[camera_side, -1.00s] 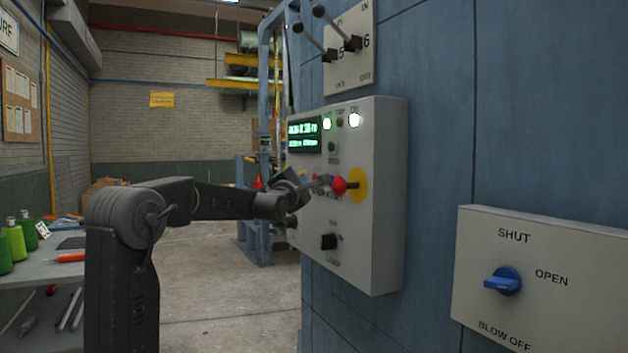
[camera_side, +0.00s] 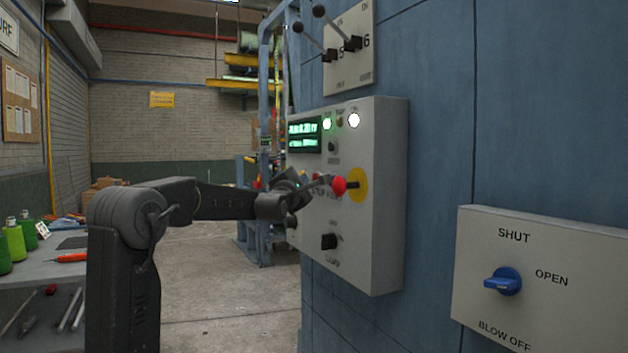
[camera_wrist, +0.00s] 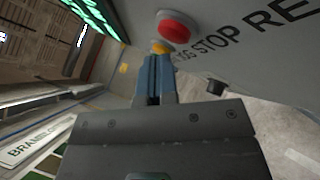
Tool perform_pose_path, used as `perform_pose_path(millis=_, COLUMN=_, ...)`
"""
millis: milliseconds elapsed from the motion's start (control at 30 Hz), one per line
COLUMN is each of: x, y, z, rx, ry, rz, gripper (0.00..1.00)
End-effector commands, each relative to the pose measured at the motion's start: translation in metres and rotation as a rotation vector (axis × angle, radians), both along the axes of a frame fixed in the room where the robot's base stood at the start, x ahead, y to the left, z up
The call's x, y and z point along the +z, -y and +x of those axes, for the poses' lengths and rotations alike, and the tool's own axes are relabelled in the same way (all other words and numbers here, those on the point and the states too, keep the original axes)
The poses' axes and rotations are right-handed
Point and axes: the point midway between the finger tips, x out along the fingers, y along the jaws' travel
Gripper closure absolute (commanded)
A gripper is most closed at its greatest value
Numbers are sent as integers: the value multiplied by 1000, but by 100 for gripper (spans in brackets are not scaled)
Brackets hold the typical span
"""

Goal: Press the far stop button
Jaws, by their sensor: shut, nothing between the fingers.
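A grey control box (camera_side: 385,230) is on the blue wall in the side view. A red mushroom button (camera_side: 339,186) stands out from it on a yellow plate (camera_side: 358,185). My gripper (camera_side: 318,182) is shut and empty, close to the box face left of that button, and hides part of the button row there. In the wrist view a red button (camera_wrist: 174,27) in a grey collar sits just beyond the shut fingertips (camera_wrist: 155,58), near the printed word STOP. A yellow button (camera_wrist: 160,47) is partly behind the fingertips. I cannot tell whether they touch anything.
The box also carries a lit green display (camera_side: 304,136), lamps and a black knob (camera_side: 328,241). Two levers (camera_side: 338,45) stick out above it. A panel with a blue knob (camera_side: 503,281) is at right. A bench (camera_side: 45,262) with green spools is at left.

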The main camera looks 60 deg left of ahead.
Motion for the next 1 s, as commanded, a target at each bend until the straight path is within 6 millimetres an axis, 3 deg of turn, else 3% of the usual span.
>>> perform_pose_path(millis=1000, x=0, y=0, z=11, rx=0, ry=0, rz=0, gripper=100)
